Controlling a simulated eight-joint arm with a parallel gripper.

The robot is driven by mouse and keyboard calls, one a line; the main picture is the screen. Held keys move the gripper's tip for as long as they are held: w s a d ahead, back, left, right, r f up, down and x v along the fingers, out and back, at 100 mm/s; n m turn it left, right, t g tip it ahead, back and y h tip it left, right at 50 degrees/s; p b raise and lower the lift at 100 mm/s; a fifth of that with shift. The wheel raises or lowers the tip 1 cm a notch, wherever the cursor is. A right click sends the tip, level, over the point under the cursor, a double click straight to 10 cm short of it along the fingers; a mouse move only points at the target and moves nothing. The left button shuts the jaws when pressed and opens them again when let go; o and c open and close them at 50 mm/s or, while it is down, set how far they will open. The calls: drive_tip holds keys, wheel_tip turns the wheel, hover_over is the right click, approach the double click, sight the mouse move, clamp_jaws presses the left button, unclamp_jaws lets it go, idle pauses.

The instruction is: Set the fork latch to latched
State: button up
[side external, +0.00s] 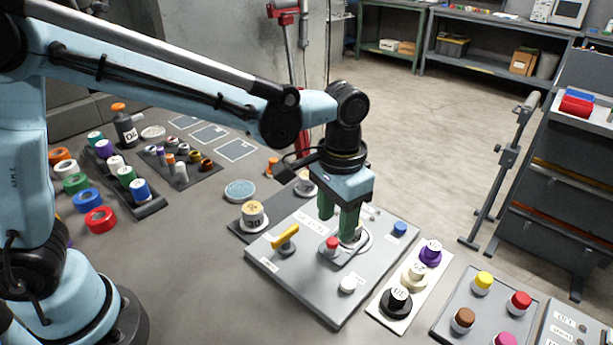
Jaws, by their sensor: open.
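A light grey control panel (310,292) lies on the table in the side external view. On it are a yellow lever (285,236) at left, a red-topped knob (331,245) near the middle, a white knob (347,284) at the front and a blue knob (400,228) at the right. My gripper (337,226) is open, with its green fingers pointing down over the middle of the panel, close behind the red knob. A round plate (362,243) shows partly behind the fingers. I cannot tell which fitting is the fork latch; the labels are too small to read and the fingers hide part of the panel.
Tape rolls (87,198) and bottles crowd the left.

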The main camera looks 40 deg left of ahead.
sight(335, 238)
wheel_tip(335, 238, up, 8)
idle(0.4)
drive_tip(key=s+a+f+n+t, duration=0.1)
drive_tip(key=s+a+t, duration=0.2)
drive_tip(key=a, duration=0.5)
drive_tip(key=s+a+f+n+t, duration=0.2)
drive_tip(key=s+a+t, duration=0.2)
drive_tip(key=a, duration=0.5)
drive_tip(key=shift+s+f, duration=0.3)
drive_tip(key=shift+s, duration=0.3)
